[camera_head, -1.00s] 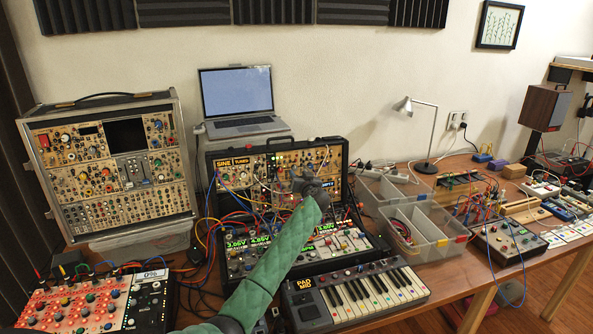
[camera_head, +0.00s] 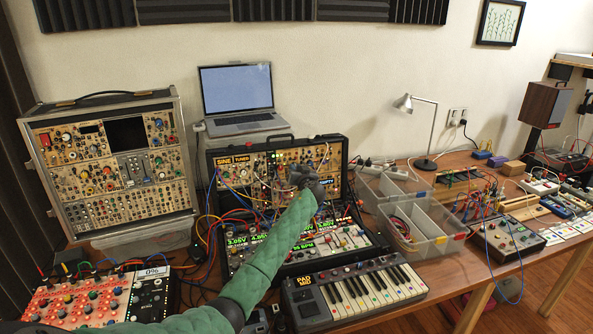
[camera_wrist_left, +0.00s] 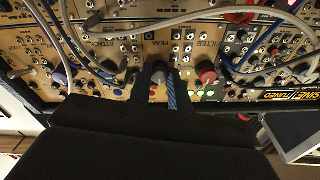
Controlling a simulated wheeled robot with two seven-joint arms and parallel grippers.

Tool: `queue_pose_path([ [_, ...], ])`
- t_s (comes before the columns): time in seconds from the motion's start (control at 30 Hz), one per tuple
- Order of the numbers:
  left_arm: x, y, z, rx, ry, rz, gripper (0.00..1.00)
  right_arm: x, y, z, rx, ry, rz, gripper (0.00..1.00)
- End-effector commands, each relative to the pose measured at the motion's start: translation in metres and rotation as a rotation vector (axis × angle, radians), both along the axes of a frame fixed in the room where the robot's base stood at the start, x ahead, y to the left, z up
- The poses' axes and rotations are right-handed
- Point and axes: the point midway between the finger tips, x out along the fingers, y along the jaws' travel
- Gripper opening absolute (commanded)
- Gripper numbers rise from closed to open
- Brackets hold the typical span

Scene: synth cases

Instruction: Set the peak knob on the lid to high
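The open lid (camera_head: 232,187) of the black case stands upright on the table, with a tan synth panel and a SINE TUNED display. The left wrist view shows its panel upside down. There the grey peak knob (camera_wrist_left: 158,77), by the PEAK label, sits between the two dark fingers of my left gripper (camera_wrist_left: 159,88). The gap is about as narrow as the knob; I cannot tell whether the fingers press on it. The knob's pointer is not readable. In the head view my left gripper (camera_head: 305,177) is in front of the lid and hides the knob. My right gripper is not visible.
A red knob (camera_wrist_left: 207,73) is close beside the fingers, and patch cables (camera_wrist_left: 160,22) cross the panel. The case's lower half (camera_head: 310,245) lies under my arm. A keyboard (camera_head: 355,292), clear bins (camera_head: 425,232) and a laptop (camera_head: 237,92) stand around.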

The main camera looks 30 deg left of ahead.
Motion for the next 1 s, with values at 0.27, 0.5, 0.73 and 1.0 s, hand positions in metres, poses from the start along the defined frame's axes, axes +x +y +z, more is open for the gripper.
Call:
queue_pose_path([
  [0.27,0.0,0.0,-0.001,0.024,0.029,-0.004,0.0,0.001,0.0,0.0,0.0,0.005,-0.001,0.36],
  [0.5,-0.001,0.001,-0.003,0.113,0.132,-0.018,0.0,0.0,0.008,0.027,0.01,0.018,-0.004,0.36],
  [0.73,-0.002,0.002,-0.001,0.249,0.29,-0.04,0.0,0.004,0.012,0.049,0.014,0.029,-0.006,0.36],
  [1.0,-0.002,0.002,0.001,0.414,0.484,-0.068,0.0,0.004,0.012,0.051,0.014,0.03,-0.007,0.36],
])
